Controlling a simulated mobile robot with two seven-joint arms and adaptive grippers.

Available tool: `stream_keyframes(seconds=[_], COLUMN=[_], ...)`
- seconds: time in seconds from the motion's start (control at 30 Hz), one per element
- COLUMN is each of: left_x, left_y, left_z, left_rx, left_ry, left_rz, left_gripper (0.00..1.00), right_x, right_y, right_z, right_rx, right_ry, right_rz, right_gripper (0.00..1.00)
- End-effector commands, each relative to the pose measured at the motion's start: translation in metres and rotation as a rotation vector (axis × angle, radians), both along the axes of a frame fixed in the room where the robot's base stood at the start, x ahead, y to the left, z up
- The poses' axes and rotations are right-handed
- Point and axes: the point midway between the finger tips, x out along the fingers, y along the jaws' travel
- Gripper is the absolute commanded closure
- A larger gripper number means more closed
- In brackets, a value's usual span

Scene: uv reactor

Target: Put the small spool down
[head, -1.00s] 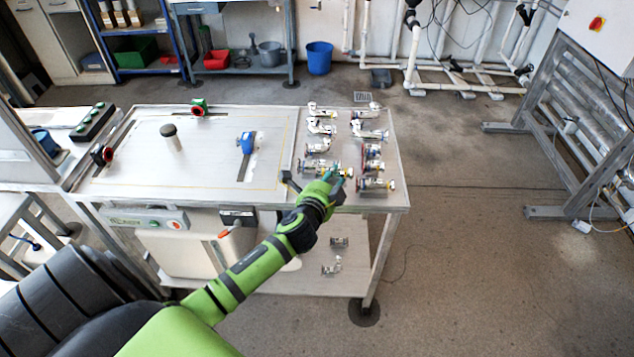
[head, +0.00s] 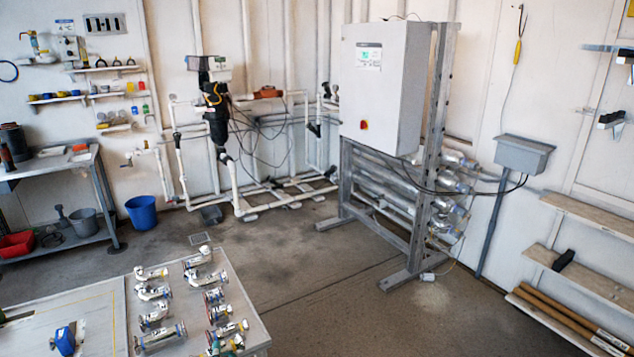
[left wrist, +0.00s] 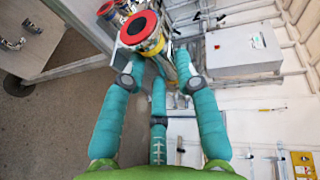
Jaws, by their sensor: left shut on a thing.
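A small spool (left wrist: 152,46) with a red ring around a dark opening and a yellow band shows at the top of the left wrist view. My left gripper (left wrist: 160,82) has its teal fingers closed about the spool. In the head view only a bit of teal shows at the bottom edge, by the near right corner of the workbench (head: 262,338). The spool cannot be made out clearly there among the fittings. Whether it touches the bench top cannot be told. My right gripper is in neither view.
Two rows of pipe fittings (head: 153,292) stand on the bench's right part. A blue clamp-like item (head: 65,341) is at lower left. A grey cabinet (head: 385,85) on a metal pipe frame stands beyond open floor. A blue bucket (head: 141,212) is by the wall.

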Motion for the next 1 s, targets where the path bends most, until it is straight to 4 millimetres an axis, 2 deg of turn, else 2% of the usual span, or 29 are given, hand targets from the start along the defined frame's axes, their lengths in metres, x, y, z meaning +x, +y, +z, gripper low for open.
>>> stream_keyframes(seconds=[0.03, 0.1, 0.2, 0.3, 1.0], left_x=[-0.019, -0.040, -0.062, -0.072, -0.075], left_y=[-0.002, 0.000, 0.006, 0.010, 0.011], left_z=[0.012, 0.026, 0.038, 0.045, 0.045], left_rx=[-0.009, -0.007, -0.003, 0.003, 0.002], left_ry=[-0.001, -0.001, 0.001, -0.003, 0.000], left_rz=[0.033, 0.082, 0.139, 0.166, 0.178], left_gripper=[1.00, 1.00, 1.00, 1.00, 1.00], right_x=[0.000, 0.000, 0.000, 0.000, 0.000], right_y=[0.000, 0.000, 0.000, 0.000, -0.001], right_z=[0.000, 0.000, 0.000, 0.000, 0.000], right_rx=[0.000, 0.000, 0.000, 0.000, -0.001], right_ry=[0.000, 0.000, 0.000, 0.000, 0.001], right_rz=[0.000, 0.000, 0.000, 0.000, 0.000], right_gripper=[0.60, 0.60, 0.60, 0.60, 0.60])
